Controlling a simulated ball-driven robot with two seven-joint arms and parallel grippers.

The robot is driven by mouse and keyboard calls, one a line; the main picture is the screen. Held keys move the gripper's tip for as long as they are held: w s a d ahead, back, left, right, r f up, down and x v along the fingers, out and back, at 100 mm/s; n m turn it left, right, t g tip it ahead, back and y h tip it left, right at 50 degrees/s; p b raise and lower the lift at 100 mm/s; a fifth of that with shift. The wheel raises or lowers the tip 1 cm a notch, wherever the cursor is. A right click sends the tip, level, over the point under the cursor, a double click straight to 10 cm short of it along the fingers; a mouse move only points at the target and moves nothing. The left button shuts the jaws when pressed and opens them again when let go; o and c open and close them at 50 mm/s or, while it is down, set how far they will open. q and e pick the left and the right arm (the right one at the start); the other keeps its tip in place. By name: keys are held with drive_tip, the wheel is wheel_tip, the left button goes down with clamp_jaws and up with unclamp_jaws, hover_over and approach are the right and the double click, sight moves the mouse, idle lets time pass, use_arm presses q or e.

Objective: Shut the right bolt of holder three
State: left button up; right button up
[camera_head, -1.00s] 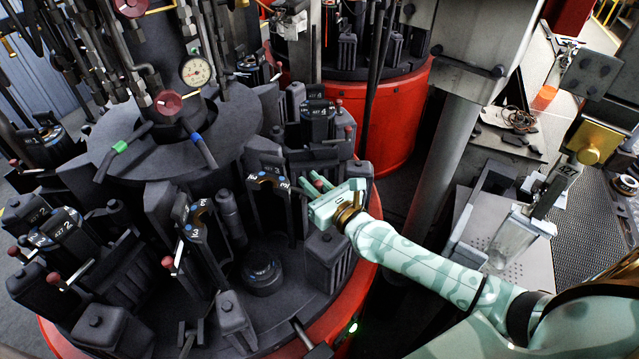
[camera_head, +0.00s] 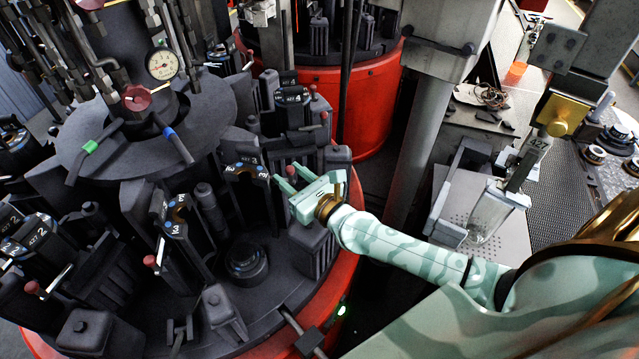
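Holder three (camera_head: 247,170) is a dark mould holder with a 3 and blue marks on top. My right gripper (camera_head: 285,177), pale green, is just right of the holder's top. Its two fingers point left towards the holder and look spread apart. A bit of red shows close to the fingertips, but I cannot make out the right bolt itself or whether the fingers touch it. My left gripper is not in view.
Holder two (camera_head: 40,235) stands at the left, and holder four (camera_head: 291,97) behind. A red-knobbed bolt (camera_head: 152,261) sticks out at a neighbouring holder. The platform's red rim (camera_head: 338,285) runs below my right arm. A grey post (camera_head: 425,140) stands right of it.

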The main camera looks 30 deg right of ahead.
drive_tip(key=b+v, duration=0.1)
drive_tip(key=v, duration=1.2)
drive_tip(key=shift+b, duration=0.4)
drive_tip(key=shift+a, duration=0.1)
